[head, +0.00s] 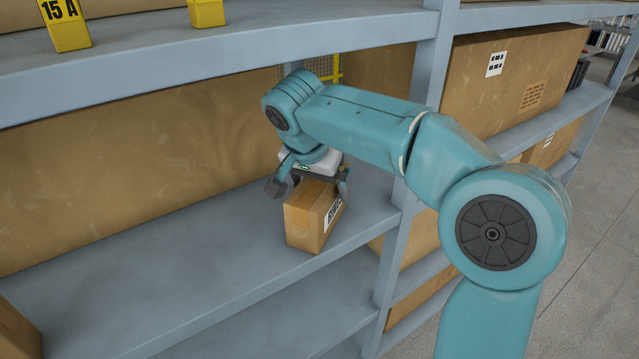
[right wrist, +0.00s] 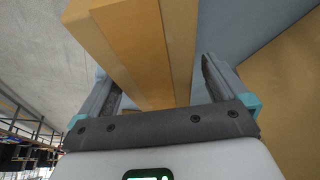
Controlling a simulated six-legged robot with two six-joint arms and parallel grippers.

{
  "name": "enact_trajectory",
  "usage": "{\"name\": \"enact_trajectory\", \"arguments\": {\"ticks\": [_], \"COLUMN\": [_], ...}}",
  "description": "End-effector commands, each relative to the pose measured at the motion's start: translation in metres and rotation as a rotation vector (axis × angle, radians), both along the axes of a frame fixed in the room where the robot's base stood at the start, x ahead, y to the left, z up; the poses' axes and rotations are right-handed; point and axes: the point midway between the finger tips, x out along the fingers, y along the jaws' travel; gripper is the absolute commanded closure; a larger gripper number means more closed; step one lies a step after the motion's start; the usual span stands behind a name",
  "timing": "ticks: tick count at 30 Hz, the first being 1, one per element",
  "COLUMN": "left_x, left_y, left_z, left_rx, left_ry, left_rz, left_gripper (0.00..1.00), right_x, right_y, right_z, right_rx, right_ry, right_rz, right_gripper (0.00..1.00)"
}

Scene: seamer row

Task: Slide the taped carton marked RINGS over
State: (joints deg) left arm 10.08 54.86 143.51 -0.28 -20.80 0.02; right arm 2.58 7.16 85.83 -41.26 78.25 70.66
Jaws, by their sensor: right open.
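A small brown taped carton (head: 304,220) stands upright on the grey shelf (head: 190,250), close to the upright post. A white label with dark print shows on its right face, partly hidden and too small to read surely. My right gripper (head: 309,186) is above the carton, pointing down, with its jaws open and one finger on each side of the carton's top. My left gripper is not in view.
A large brown carton (head: 100,190) fills the back of the shelf. A carton corner (head: 15,335) shows at lower left. The shelf left of the small carton is clear. A grey post (head: 425,90) stands to the right, and an upper shelf (head: 250,50) hangs above.

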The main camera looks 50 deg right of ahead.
Motion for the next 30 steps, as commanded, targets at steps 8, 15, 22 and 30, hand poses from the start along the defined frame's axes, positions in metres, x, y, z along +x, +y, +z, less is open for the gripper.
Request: {"name": "enact_trajectory", "arguments": {"ticks": [8, 15, 22, 30], "left_x": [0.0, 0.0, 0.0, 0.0], "left_y": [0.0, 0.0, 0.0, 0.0], "left_z": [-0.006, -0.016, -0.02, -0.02], "left_rx": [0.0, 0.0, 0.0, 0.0], "left_ry": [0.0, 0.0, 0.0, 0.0], "left_rz": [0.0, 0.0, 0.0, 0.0], "left_gripper": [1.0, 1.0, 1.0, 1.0], "right_x": [-0.007, -0.027, -0.04, -0.044], "right_y": [0.021, 0.074, 0.108, 0.117], "right_z": [0.009, 0.009, 0.01, 0.011], "right_rx": [0.0, 0.0, 0.0, 0.0], "right_ry": [-0.001, 0.0, 0.001, 0.001], "right_rz": [0.006, 0.008, 0.002, -0.001], "right_gripper": [0.0, 0.0, 0.0, 0.0]}}
